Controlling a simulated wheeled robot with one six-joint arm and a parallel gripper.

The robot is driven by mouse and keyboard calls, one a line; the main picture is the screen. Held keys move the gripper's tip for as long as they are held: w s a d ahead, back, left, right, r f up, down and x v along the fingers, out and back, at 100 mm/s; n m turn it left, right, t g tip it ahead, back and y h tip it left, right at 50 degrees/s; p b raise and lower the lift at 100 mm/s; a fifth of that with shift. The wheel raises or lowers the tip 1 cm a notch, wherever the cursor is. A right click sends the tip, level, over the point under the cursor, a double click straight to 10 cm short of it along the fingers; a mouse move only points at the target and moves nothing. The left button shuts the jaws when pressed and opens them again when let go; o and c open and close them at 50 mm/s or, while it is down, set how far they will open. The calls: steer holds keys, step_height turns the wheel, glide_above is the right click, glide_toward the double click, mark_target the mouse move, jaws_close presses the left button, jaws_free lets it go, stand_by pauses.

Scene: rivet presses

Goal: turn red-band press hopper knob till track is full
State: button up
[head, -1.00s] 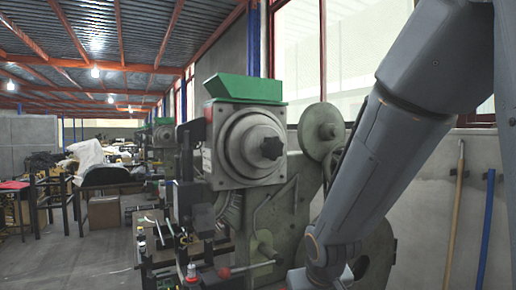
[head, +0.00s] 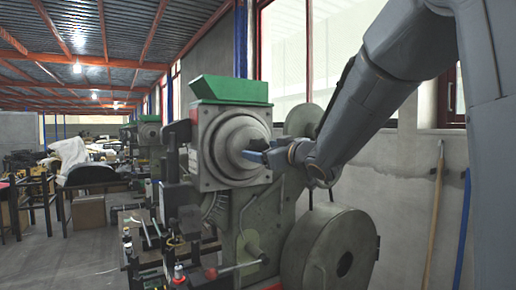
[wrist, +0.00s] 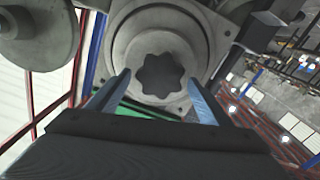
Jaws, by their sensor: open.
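The nearest press (head: 240,220) carries a green hopper (head: 230,89) on top of a square grey housing with a round hub. The dark lobed knob (wrist: 162,75) sits at the hub's centre in the wrist view; in the head view my gripper hides it. My gripper (head: 250,154) is in front of the hub in the head view. In the wrist view its two blue fingers (wrist: 160,88) are open, one on each side of the knob, with gaps to it. I cannot tell their depth relative to the knob.
A large grey wheel (head: 330,250) is low on the press's right side. A red-tipped lever (head: 212,273) sticks out at the lower front. A wooden pole (head: 434,230) leans on the right wall. Open floor lies at left.

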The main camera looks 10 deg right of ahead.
mark_target(259, 151)
steer(key=shift+p+x, duration=0.35)
steer(key=shift+x, duration=1.3)
steer(key=c, duration=1)
steer(key=shift+c, duration=0.2)
steer(key=shift+f+n, duration=0.1)
steer(key=shift+n, duration=0.2)
steer(key=n+b, duration=0.3)
steer(key=shift+f+b, duration=0.15)
steer(key=shift+b, duration=0.2)
steer(key=n+b, duration=0.3)
steer(key=shift+a+n, duration=0.1)
steer(key=shift+n, duration=0.3)
steer(key=n+b, duration=0.4)
steer(key=shift+n+b, duration=0.95)
steer(key=shift+n, duration=0.55)
